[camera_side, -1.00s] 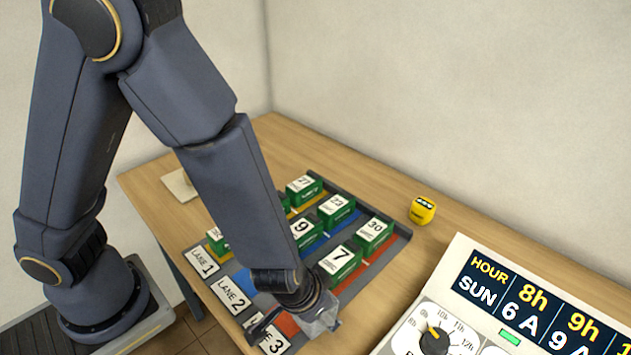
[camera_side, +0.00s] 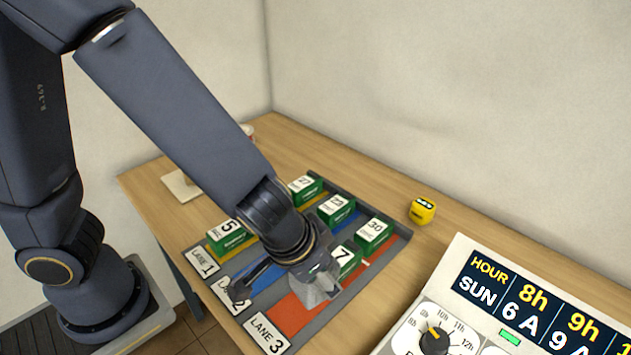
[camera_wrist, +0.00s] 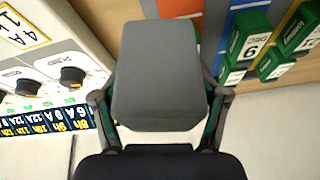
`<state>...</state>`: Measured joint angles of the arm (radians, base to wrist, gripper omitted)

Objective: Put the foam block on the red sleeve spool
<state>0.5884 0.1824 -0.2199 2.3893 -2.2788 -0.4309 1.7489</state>
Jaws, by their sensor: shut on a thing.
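My gripper (camera_wrist: 160,112) is shut on a plain grey block, seemingly the foam block (camera_wrist: 158,65), with a finger on each side of it. In the side view my gripper (camera_side: 318,288) points down with the grey block over the red strip of lane 3, near the front of the lane tray; whether it touches the tray I cannot tell. I cannot make out a red sleeve spool for sure. A small pale and reddish thing (camera_side: 248,130) at the back of the table is mostly hidden behind my arm.
The lane tray (camera_side: 400,248) holds several green numbered battery boxes (camera_side: 372,232). A sign panel with dials (camera_side: 480,315) fills the lower right. A flat beige pad (camera_side: 178,187) lies at the back left. Table right of the tray is mostly bare.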

